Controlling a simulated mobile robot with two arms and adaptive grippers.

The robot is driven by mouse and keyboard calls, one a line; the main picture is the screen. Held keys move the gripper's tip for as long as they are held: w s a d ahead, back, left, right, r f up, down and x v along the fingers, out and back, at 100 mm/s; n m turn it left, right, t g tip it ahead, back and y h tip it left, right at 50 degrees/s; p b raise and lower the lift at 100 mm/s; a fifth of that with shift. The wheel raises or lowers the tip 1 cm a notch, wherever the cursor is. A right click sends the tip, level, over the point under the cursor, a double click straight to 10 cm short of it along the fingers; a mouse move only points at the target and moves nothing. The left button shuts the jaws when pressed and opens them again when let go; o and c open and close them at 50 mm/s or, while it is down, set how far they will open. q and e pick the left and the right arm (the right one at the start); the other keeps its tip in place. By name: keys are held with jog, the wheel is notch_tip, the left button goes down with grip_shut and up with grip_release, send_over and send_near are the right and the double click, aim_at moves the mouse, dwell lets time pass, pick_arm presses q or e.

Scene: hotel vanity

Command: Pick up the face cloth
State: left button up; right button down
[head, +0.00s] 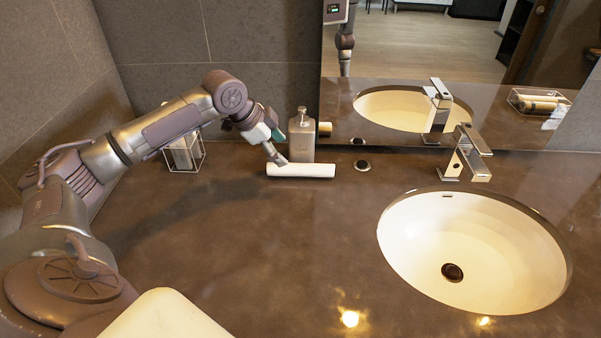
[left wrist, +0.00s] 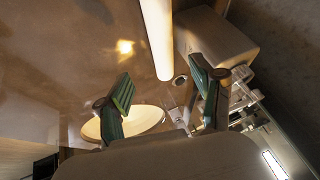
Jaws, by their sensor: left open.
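The face cloth (head: 308,171) is a white roll lying on the dark counter in front of the soap dispenser, its long side running left to right. In the left wrist view the roll (left wrist: 157,35) comes down from the top edge, and its end shows between the finger tips. My left gripper (head: 278,158) is at the roll's left part, fingers pointing down to it. In the left wrist view the two green-padded fingers (left wrist: 162,85) stand apart, with the roll between their lines. I cannot tell whether they touch it. My right gripper is not in view.
A grey soap dispenser (head: 301,137) stands close behind the roll. A clear-sided holder (head: 184,150) stands behind my left arm. A round sink (head: 480,255) with a chrome faucet (head: 466,155) is at right. A mirror (head: 430,60) rises behind. The counter's middle is clear.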

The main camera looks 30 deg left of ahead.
aim_at(300, 165)
pick_arm(q)
jog(key=x, duration=0.5)
jog(key=shift+w+d+f, duration=0.1)
jog(key=shift+w+f, duration=0.05)
jog(key=shift+w, duration=0.05)
jog(key=shift+w+d+f+p, duration=0.1)
jog(key=shift+w+f+p, duration=0.15)
jog(key=shift+f+p, duration=0.2)
jog(key=p+x, duration=0.1)
jog(key=x, duration=0.3)
jog(key=shift+w+f, duration=0.1)
jog(key=shift+f, duration=0.1)
jog(key=shift+c, duration=0.4)
jog(key=c, duration=0.8)
jog(key=shift+r, duration=0.6)
jog(key=shift+c, duration=0.2)
jog(key=r, duration=0.1)
jog(key=r+b, duration=0.1)
jog(key=d+r, duration=0.1)
jog(key=shift+w+r, duration=0.2)
jog(key=shift+w, duration=0.05)
jog(key=w+d+r+b, duration=0.2)
jog(key=w+d+r, duration=0.3)
jog(key=d, duration=0.4)
jog(key=shift+r, duration=0.75)
